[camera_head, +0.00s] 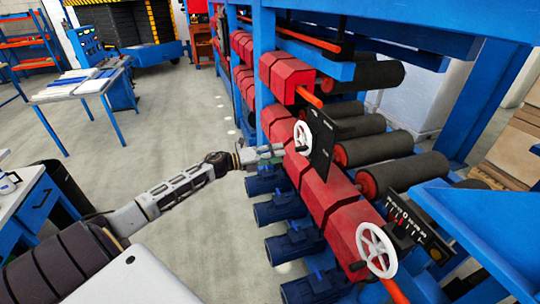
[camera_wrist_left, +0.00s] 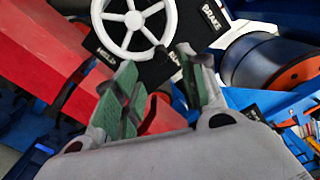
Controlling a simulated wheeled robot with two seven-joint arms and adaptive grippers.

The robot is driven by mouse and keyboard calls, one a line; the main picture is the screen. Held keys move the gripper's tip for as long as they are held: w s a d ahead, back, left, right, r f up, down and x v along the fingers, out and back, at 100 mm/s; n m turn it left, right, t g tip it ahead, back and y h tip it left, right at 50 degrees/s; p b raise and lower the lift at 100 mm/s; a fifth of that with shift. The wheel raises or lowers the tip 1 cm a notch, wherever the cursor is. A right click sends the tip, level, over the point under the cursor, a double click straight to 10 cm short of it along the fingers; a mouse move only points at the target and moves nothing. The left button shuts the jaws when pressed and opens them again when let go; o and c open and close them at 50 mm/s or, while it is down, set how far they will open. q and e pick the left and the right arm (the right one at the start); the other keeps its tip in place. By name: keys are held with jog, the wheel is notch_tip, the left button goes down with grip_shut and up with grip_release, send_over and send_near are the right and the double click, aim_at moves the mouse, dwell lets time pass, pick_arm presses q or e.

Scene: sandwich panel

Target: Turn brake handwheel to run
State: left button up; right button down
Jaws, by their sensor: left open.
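The brake handwheel (camera_head: 302,138) is a white spoked wheel beside a black plate (camera_head: 323,145) on the red roller machine. In the left wrist view the wheel (camera_wrist_left: 133,20) is cut off by the top edge. The black plate there reads BRAKE at right, HELD at lower left and a label starting RU at lower right, partly hidden by a finger. My left gripper (camera_head: 278,153) is at the near left of the wheel, below its rim in the picture. In the wrist view its green-padded fingers (camera_wrist_left: 156,78) are apart with nothing between them. My right gripper is not in view.
A second white handwheel (camera_head: 376,250) with a marked black panel (camera_head: 411,229) stands at the lower right. Blue motors (camera_head: 283,207) line the machine's near side, and dark rollers (camera_head: 375,148) lie beyond. A blue workbench (camera_head: 75,86) is at left. The grey floor between is clear.

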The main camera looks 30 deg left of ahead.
pick_arm(q)
jog(key=shift+v, duration=1.05)
